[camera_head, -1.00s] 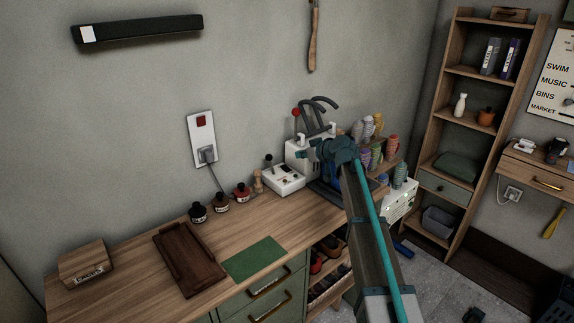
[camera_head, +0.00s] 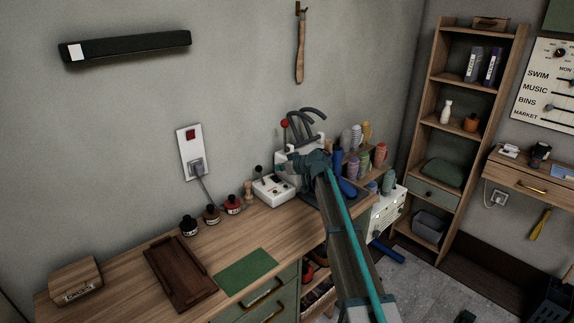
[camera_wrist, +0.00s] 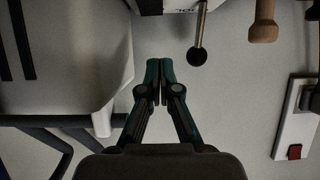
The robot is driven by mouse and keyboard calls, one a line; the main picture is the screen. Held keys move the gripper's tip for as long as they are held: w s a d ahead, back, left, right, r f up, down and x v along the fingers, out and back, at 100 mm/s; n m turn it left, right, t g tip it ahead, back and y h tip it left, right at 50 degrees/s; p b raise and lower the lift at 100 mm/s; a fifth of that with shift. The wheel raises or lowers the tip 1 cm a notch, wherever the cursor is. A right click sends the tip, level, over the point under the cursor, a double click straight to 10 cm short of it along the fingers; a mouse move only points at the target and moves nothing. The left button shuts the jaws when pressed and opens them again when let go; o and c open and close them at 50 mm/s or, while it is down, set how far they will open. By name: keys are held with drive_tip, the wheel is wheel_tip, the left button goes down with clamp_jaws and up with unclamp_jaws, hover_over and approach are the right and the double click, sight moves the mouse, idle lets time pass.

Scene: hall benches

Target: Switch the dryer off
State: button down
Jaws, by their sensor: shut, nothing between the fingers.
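A white unit with dark curved tubes (camera_head: 307,118), which looks like the dryer, stands at the back of the bench, partly hidden by my arm. A red-ball lever (camera_head: 285,124) rises at its left. A small white control box (camera_head: 272,190) with a black-ball lever stands in front of it to the left. In the wrist view, this black ball (camera_wrist: 197,56) hangs just right of my fingertips, apart from them. My gripper (camera_wrist: 159,63) is shut and empty, beside a large white body (camera_wrist: 65,55). In the head view, my wrist hides most of the gripper.
A wall socket plate with a red switch (camera_head: 192,152) and plug is left of the box. Several ink bottles (camera_head: 212,214) and a wooden figure stand beside it. Spools (camera_head: 364,160) stand right of my arm. The bench's front left holds a brown tray (camera_head: 180,273) and green mat (camera_head: 246,269).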

sight(275, 180)
drive_tip(key=p+x, duration=0.1)
drive_tip(key=x, duration=0.2)
drive_tip(key=shift+w+a+f, duration=0.1)
drive_tip(key=shift+w+a, duration=0.1)
wheel_tip(275, 180, down, 2)
drive_tip(key=shift+w+a+f+p, duration=0.1)
drive_tip(key=shift+f+p, duration=0.05)
drive_tip(key=shift+p, duration=0.2)
drive_tip(key=shift+w+a+f, duration=0.1)
drive_tip(key=shift+a+f, duration=0.05)
drive_tip(key=shift+f, duration=0.6)
